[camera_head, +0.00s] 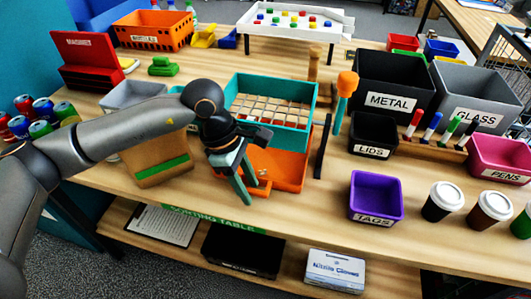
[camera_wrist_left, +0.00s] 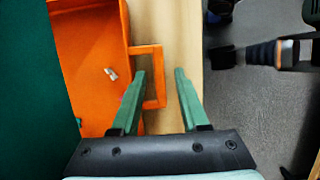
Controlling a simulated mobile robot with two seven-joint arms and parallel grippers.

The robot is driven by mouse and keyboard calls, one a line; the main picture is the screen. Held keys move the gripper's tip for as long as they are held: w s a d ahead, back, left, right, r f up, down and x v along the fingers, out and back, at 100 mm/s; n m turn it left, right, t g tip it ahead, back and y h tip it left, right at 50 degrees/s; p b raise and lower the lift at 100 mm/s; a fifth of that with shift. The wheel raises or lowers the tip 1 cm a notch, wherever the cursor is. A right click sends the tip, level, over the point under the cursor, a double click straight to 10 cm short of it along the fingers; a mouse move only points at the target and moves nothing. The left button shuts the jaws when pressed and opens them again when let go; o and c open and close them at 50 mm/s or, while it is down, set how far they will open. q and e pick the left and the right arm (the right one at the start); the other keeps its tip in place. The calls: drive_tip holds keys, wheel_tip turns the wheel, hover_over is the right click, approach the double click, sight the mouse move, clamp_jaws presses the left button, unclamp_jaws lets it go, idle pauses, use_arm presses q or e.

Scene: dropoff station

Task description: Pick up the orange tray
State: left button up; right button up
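The orange tray (camera_head: 289,168) lies on the wooden table in front of the teal crate, partly hidden by my left gripper in the head view. In the left wrist view the orange tray (camera_wrist_left: 88,62) is at left, with its loop handle (camera_wrist_left: 160,75) sticking out to the right. My left gripper (camera_head: 256,192) is over the tray's front edge, pointing down. In the left wrist view its green fingers (camera_wrist_left: 160,92) are apart, with the handle's outer bar showing between them. I cannot tell how far above the handle they are. My right gripper is not in view.
The teal crate (camera_head: 310,105) with compartments stands right behind the tray. A small pale object (camera_wrist_left: 111,73) shows on the tray. The table's front edge is close.

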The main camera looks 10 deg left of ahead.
use_arm(q)
clamp_jaws()
drive_tip(key=shift+r, duration=0.1)
idle(1.1)
